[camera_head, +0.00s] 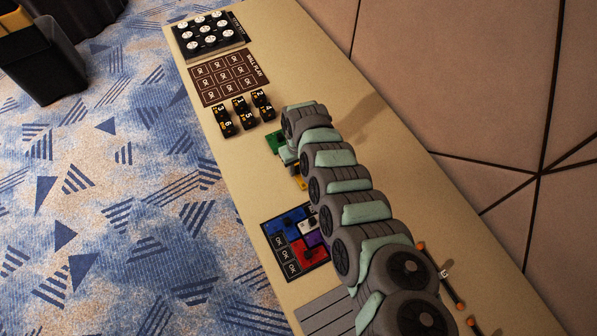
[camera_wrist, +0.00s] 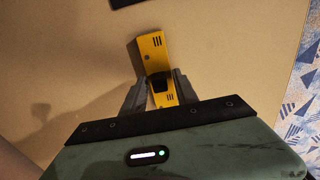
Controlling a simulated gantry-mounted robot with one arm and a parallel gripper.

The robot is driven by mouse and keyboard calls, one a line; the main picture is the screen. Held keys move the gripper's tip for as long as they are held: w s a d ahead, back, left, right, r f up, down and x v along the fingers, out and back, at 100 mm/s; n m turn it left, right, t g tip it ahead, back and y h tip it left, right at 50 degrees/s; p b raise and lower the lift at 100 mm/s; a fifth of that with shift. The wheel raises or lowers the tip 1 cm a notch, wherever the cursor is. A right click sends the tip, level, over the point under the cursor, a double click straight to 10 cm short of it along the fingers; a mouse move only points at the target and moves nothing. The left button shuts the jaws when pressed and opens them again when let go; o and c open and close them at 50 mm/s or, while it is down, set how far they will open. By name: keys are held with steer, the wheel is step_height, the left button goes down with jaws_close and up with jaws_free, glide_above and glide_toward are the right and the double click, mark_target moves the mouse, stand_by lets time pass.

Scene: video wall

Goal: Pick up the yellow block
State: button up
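The yellow block (camera_wrist: 151,50) lies on the tan surface in the wrist view, with dark slots on its upper face and a dark part near its middle. My gripper (camera_wrist: 158,80) has its two grey fingers apart on either side of the block's nearer part. Contact between fingers and block does not show clearly. In the head view a small piece of the yellow block (camera_head: 300,182) shows beside my arm, which hides the rest.
A dark grid mat (camera_head: 287,254) holds blue, red, purple and white blocks. Several black numbered blocks (camera_head: 241,111), a wall plan board (camera_head: 228,77) and a tray of white discs (camera_head: 211,52) lie farther off. The table's left edge (camera_head: 232,210) is near.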

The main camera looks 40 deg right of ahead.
jaws_close()
stand_by(1.1)
